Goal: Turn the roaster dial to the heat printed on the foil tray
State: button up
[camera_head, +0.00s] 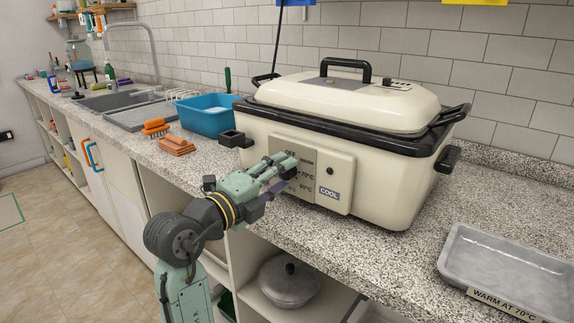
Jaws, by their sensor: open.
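The cream roaster (390,185) stands on the counter with its lid on. Its front control panel (341,185) shows partly covered markings, among them OFF, WARM, 70°C and 90°C. My gripper (287,175) is open in front of the panel's left part. It hides the dial, so I cannot tell the dial's setting or whether a finger touches it. A COOL label (329,193) sits low on the panel, below a small dark round spot. The grey foil tray (510,264) lies at the right; its front label (505,304) reads WARM AT 70°C.
A blue tub (206,119), an orange brush (156,127) and brown-orange blocks (176,146) lie left of the roaster. The sink (135,105) is farther left. Below the counter, a lidded pot (289,286) stands on a shelf. Bare counter lies between roaster and tray.

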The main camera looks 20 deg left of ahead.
jog(key=shift+f+b, duration=0.15)
jog(key=shift+b, duration=0.4)
jog(key=shift+b+v, duration=0.6)
jog(key=shift+v, duration=0.6)
jog(key=shift+r, duration=0.2)
